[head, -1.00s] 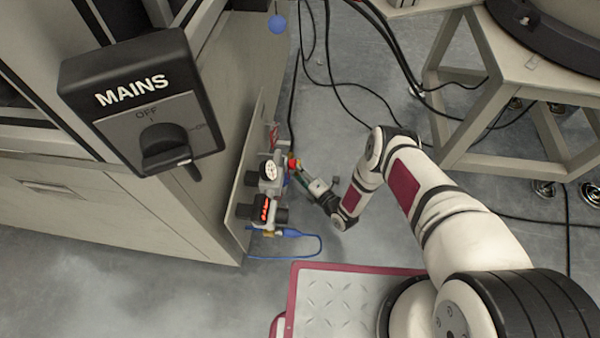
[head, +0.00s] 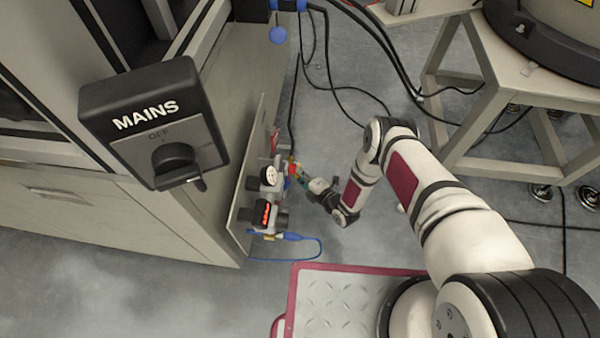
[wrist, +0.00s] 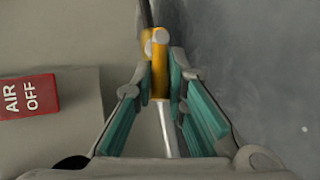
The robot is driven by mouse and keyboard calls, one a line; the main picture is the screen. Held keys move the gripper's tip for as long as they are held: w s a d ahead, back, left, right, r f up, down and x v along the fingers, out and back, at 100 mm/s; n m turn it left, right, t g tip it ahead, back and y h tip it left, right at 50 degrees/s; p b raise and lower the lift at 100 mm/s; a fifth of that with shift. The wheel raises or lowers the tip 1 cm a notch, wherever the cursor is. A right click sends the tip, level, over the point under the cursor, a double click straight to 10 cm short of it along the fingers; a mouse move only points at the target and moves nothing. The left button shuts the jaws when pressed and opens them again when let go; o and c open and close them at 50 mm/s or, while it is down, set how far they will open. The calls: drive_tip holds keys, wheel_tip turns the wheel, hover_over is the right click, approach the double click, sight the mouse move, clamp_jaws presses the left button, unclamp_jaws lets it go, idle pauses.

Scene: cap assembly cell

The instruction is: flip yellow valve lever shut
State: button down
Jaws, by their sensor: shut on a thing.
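The yellow valve lever (wrist: 158,78) stands between the teal-padded fingers of my gripper (wrist: 161,84) in the wrist view. The fingers are shut on it from both sides near their tips. A pale metal rod (wrist: 167,128) runs from the lever back between the fingers. In the head view my gripper (head: 301,174) is at the right side of the valve and gauge assembly, low beside the cabinet. The lever is small there and mostly hidden by the fingers.
A red AIR OFF sign (wrist: 28,96) is left of the lever. A gauge (head: 269,176) and a red-lit display unit (head: 262,214) sit on the panel (head: 245,190). A MAINS switch (head: 155,125) is in the left foreground. Cables and a stand (head: 465,140) are at right.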

drive_tip(key=shift+w+d+r+m+g+h+b, duration=0.1)
drive_tip(key=shift+w+r+m+g+h+b, duration=0.25)
drive_tip(key=shift+w+r+m+g, duration=1.15)
drive_tip(key=shift+w+a+f+m+g+h+b, duration=0.1)
drive_tip(key=shift+f+m+g+b, duration=0.5)
drive_tip(key=shift+g, duration=1.9)
drive_tip(key=shift+w+d+r+m+g+h+b, duration=0.1)
drive_tip(key=shift+w+r+m+g+h+b, duration=0.2)
drive_tip(key=shift+w+r+m+g, duration=0.95)
drive_tip(key=shift+s+f+g, duration=0.4)
drive_tip(key=shift+s+g, duration=0.05)
drive_tip(key=shift+g, duration=0.5)
drive_tip(key=c, duration=1.6)
unclamp_jaws()
